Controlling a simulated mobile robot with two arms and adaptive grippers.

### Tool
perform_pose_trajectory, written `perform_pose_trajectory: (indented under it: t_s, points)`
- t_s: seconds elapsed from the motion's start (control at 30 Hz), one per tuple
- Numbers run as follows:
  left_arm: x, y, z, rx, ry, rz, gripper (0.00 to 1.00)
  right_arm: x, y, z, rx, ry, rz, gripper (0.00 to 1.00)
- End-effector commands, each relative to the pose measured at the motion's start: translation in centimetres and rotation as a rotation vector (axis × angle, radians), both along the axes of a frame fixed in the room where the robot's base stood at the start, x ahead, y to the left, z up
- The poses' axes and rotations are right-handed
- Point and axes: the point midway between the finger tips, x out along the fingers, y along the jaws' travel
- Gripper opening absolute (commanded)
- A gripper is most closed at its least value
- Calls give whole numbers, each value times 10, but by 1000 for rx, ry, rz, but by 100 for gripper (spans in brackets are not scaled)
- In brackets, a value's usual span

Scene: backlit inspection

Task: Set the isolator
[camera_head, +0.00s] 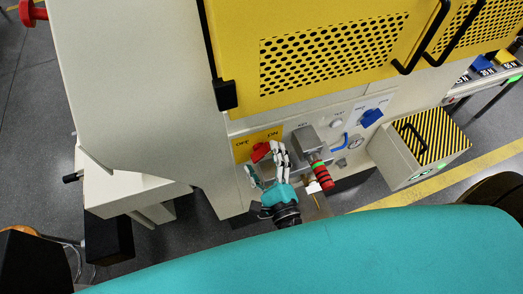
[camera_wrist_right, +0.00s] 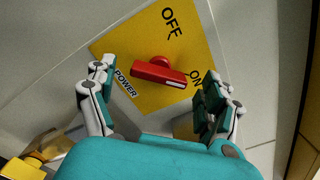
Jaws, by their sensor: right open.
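The isolator is a red rotary handle (camera_head: 261,151) on a yellow plate (camera_head: 242,154) marked OFF and ON, on the front of the machine. In the right wrist view the handle (camera_wrist_right: 158,72) lies across the plate (camera_wrist_right: 126,45), its white-marked end towards the ON side. The word POWER is printed beside it. My right gripper (camera_head: 265,162) is open in front of the plate. In the wrist view its fingers (camera_wrist_right: 157,84) stand either side of the handle, with visible gaps. The left gripper is not in view.
Right of the plate are a grey box (camera_head: 306,139), a red-and-black cylindrical part (camera_head: 322,175), a blue handle (camera_head: 371,117) and a blue loop (camera_head: 340,142). A striped box (camera_head: 425,140) stands further right. Yellow perforated guards (camera_head: 335,50) with black handles are above.

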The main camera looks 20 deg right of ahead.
Motion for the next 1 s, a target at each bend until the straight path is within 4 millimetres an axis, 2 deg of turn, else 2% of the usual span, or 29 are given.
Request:
perform_pose_trajectory:
  t_s: [0.17,0.47,0.9,1.0]
  points:
    - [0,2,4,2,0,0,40,14,1,1,0,-1,1,85]
    - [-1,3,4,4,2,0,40,16,1,0,-1,1,1,85]
    - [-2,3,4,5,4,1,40,16,1,0,-1,1,1,28]
    - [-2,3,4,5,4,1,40,16,1,0,-1,1,1,28]
